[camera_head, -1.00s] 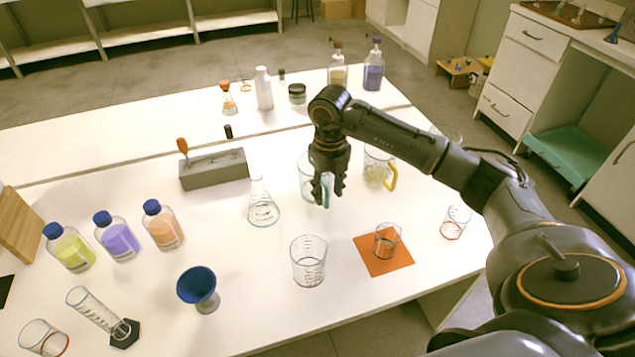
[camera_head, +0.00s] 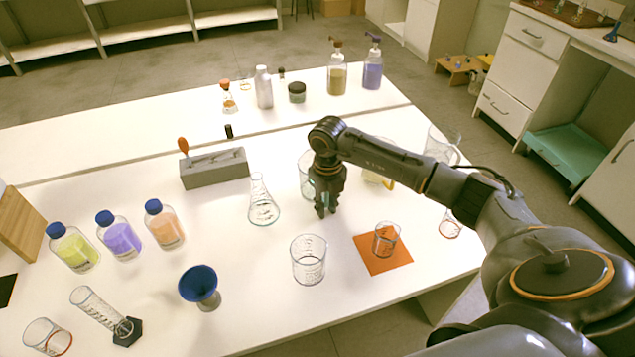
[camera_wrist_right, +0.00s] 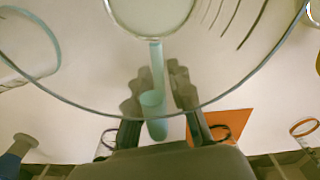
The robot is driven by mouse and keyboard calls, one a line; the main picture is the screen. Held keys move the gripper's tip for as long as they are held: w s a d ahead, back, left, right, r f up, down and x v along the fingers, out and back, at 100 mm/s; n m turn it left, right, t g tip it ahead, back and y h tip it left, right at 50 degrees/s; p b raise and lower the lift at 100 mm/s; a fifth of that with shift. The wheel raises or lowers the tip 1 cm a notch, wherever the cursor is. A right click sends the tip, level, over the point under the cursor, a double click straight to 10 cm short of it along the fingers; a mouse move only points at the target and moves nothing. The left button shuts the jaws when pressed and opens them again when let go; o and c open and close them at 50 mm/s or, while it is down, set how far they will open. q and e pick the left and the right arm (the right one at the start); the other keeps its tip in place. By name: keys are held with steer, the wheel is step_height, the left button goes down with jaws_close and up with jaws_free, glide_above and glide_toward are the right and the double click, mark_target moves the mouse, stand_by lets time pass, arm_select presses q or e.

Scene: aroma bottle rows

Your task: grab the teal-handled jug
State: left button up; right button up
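The teal-handled jug (camera_head: 304,176) is clear glass and stands upright on the white table, partly hidden behind my right gripper (camera_head: 325,211) in the head view. In the right wrist view I look down into the jug, with its wide rim crossing the picture and its teal handle (camera_wrist_right: 154,104) pointing toward me. The fingers of my right gripper (camera_wrist_right: 161,92) are open, one on each side of the handle, with a gap still showing beside it. My left gripper is not in view.
A yellow-handled jug (camera_head: 378,177) stands just right, partly behind my arm. An Erlenmeyer flask (camera_head: 262,206) stands left of the jug. A beaker (camera_head: 308,262) and an orange mat (camera_head: 366,256) with a small beaker (camera_head: 386,239) are in front. A grey rack (camera_head: 214,170) lies farther left.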

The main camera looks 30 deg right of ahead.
jaws_close()
steer(key=shift+r, duration=0.15)
